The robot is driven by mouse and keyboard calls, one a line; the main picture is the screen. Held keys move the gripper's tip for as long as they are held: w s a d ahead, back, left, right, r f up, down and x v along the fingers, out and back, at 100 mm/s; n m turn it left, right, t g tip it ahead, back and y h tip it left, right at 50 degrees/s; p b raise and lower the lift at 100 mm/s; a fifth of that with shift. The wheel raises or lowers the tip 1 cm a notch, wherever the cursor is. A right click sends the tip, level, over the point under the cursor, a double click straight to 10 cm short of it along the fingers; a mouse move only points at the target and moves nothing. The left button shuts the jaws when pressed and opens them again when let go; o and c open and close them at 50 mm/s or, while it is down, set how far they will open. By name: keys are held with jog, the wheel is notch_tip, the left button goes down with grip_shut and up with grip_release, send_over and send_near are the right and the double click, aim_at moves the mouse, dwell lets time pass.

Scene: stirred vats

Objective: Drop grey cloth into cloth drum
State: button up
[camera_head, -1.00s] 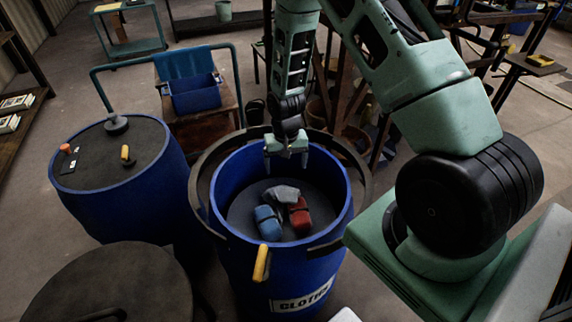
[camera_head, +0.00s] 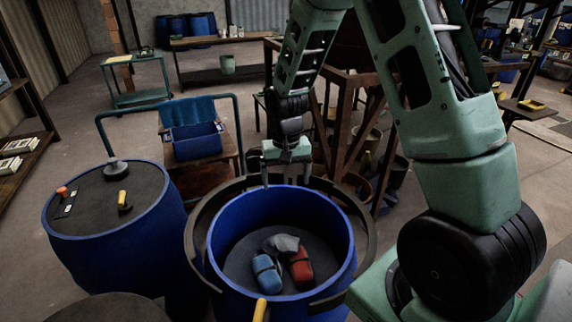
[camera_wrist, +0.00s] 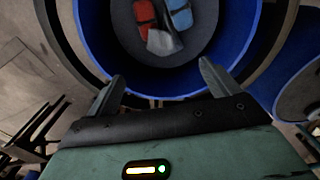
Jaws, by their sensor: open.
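The grey cloth (camera_head: 281,243) lies inside the open blue cloth drum (camera_head: 220,228), on the dark surface within. It rests against a blue rolled cloth (camera_head: 266,273) and a red rolled cloth (camera_head: 300,268). In the wrist view the grey cloth (camera_wrist: 163,41) lies at the near ends of the red and blue ones. My gripper (camera_head: 287,184) is open and empty above the drum's far rim, apart from the cloths. In the wrist view its two fingers (camera_wrist: 161,90) are spread with nothing between them. The drum's label is out of frame now.
A closed blue drum (camera_head: 100,225) with a yellow-handled tool on top stands left. A dark ring (camera_head: 195,225) surrounds the cloth drum. Behind stand a cart with a blue bin (camera_head: 196,141) and a brown frame (camera_head: 345,110). Open floor lies further back.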

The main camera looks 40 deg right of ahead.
jog(key=shift+r, duration=2.5)
